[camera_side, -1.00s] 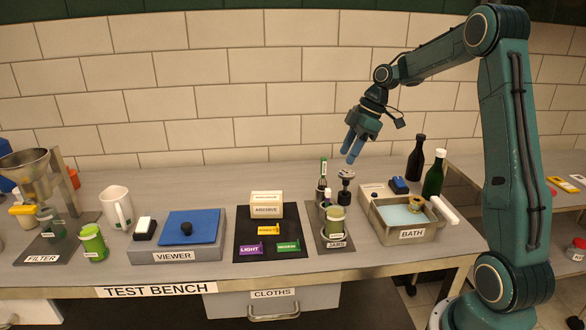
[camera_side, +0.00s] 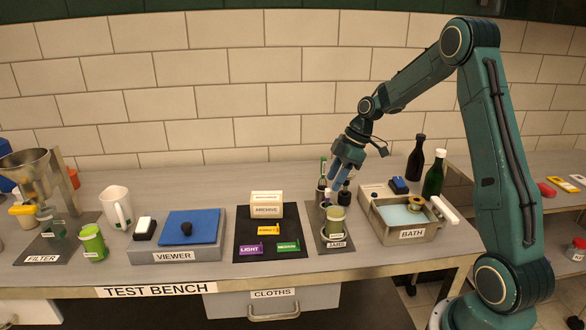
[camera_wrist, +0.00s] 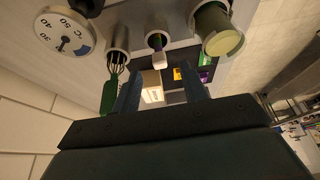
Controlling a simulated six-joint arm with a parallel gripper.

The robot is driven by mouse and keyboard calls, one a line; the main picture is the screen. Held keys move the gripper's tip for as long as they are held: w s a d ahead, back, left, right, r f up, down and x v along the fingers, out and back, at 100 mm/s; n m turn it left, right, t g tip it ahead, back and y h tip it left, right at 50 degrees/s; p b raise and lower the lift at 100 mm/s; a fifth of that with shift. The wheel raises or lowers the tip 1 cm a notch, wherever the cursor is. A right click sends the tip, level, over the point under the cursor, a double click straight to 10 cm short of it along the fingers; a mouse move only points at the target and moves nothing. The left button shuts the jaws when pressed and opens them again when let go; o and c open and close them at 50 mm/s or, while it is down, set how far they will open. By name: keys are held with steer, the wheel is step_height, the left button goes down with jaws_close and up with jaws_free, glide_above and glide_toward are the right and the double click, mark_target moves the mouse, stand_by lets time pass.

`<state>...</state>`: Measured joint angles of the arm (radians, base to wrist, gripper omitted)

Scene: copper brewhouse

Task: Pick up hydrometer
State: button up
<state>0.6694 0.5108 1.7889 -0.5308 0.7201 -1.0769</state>
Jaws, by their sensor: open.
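A slim piece with a white end and a purple band, apparently the hydrometer (camera_wrist: 159,58), stands in a small holder in the wrist view. Its pale tip (camera_side: 327,195) shows in the side view at the JARS mat, partly hidden by my gripper. My gripper (camera_side: 338,190) points down over the back of the mat, its blue fingers open. In the wrist view my open fingers (camera_wrist: 160,84) appear to either side of the hydrometer's line, with nothing held between them. I cannot tell how far the tips are from it.
The BATH tray (camera_side: 412,237) and bottles (camera_side: 434,175) stand to the right. The black mat (camera_side: 270,248) with labelled blocks lies left.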

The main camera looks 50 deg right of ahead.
mark_target(329, 189)
steer(key=shift+f, duration=0.15)
steer(key=shift+x, duration=2.55)
jaws_close()
